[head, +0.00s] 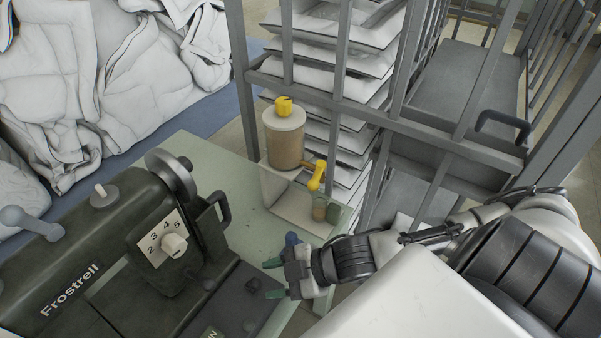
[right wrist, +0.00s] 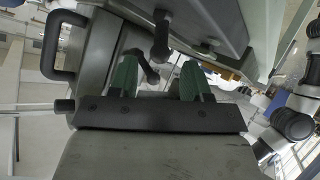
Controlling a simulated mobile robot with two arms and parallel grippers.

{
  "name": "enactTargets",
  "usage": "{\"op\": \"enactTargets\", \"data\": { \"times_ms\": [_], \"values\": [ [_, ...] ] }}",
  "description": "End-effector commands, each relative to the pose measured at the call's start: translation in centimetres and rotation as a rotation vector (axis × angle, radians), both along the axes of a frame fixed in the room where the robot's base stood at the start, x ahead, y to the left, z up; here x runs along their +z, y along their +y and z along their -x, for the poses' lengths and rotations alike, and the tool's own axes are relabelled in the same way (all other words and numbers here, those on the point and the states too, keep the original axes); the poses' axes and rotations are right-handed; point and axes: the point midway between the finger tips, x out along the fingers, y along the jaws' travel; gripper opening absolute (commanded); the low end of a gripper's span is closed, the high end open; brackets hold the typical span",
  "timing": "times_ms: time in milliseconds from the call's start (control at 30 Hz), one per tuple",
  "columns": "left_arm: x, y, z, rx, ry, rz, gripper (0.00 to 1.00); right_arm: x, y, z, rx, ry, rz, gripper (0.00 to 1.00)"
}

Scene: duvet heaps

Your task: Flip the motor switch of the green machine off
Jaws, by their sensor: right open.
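The dark green machine (head: 85,270), lettered Frostrell, stands on a pale green table at the lower left. It carries a white dial (head: 174,244) with a number plate. A plate with partly cut-off letters (head: 212,332) lies near the bottom edge. My right gripper (head: 274,278) is open beside the small dark part, its green fingertips apart. In the right wrist view, dark knob-ended levers (right wrist: 160,42) show beyond the fingers (right wrist: 158,80). My left gripper is out of view.
The pale green table (head: 225,160) bears a stand with a tan container (head: 284,143) and yellow tap (head: 317,176) behind my gripper. A grey barred rack (head: 400,130) stands close behind it. White duvets (head: 110,70) heap at upper left.

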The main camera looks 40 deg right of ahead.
Motion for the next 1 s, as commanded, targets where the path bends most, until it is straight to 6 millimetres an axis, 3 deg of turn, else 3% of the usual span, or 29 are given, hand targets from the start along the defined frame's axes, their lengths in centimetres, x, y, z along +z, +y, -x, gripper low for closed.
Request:
{"op": "enactTargets", "data": {
  "times_ms": [200,400,1000],
  "values": [
    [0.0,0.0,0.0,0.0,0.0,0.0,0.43,1.8,-2.6,2.3,0.004,0.004,0.003,0.48],
    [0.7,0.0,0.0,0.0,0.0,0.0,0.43,2.6,-3.8,3.1,-0.001,0.004,0.0,0.48],
    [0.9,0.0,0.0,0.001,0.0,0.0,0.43,3.1,-4.3,3.5,0.002,-0.001,0.0,0.48]
  ]
}}
